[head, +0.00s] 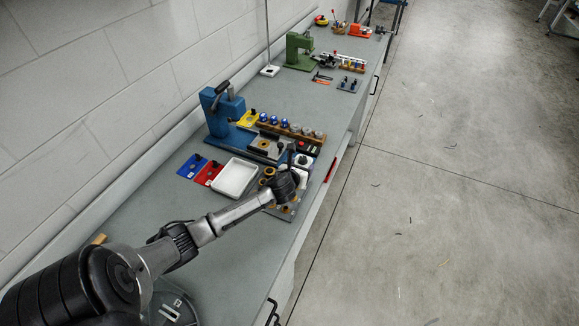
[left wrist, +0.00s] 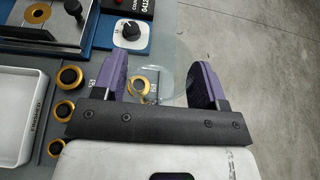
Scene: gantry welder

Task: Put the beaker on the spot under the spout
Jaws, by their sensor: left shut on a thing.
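My left gripper (head: 294,166) is over the front part of the bench. In the left wrist view its two purple fingers (left wrist: 163,68) are shut on a clear, see-through round thing, which appears to be the beaker (left wrist: 172,62). The beaker is hard to make out in the head view. A blue stand (head: 222,112) rises behind, with a plate at its foot. A gold ring (left wrist: 37,15) is set in that plate and may be the spot. I cannot clearly make out a spout. My right gripper is not in view.
A white tray (head: 235,178) lies left of my gripper, near red (head: 209,173) and blue (head: 191,165) cards. Several gold rings (left wrist: 70,77) are on the bench below the gripper. A knob (left wrist: 131,30) sits ahead. A rack of vials (head: 292,129) stands beyond.

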